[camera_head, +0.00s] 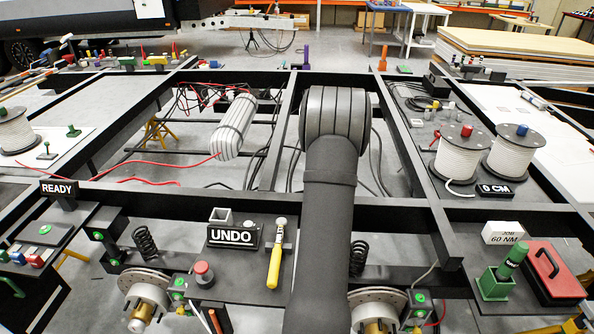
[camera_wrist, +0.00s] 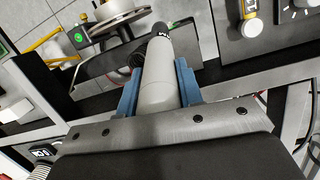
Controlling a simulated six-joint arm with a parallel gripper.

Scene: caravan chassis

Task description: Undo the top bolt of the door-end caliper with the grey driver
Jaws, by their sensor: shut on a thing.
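My gripper (camera_wrist: 158,82) shows in the wrist view, with its two blue fingers shut on the sides of the grey driver (camera_wrist: 158,92). The driver is a pale grey cylinder with a dark tip pointing up the picture, towards a brake disc (camera_wrist: 120,24). The tip appears apart from any bolt, though depth is hard to judge. In the head view my arm hides the gripper and driver. A left brake disc (camera_head: 146,287) and a right brake disc (camera_head: 378,305) stand at the front, with green-marked parts beside them. I cannot tell which is door-end, and no caliper bolt is clear.
A red knob (camera_head: 203,272) stands near the left disc. A green holder (camera_head: 497,280) and red case (camera_head: 553,272) lie at right. Black chassis rails (camera_head: 130,203) cross the area.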

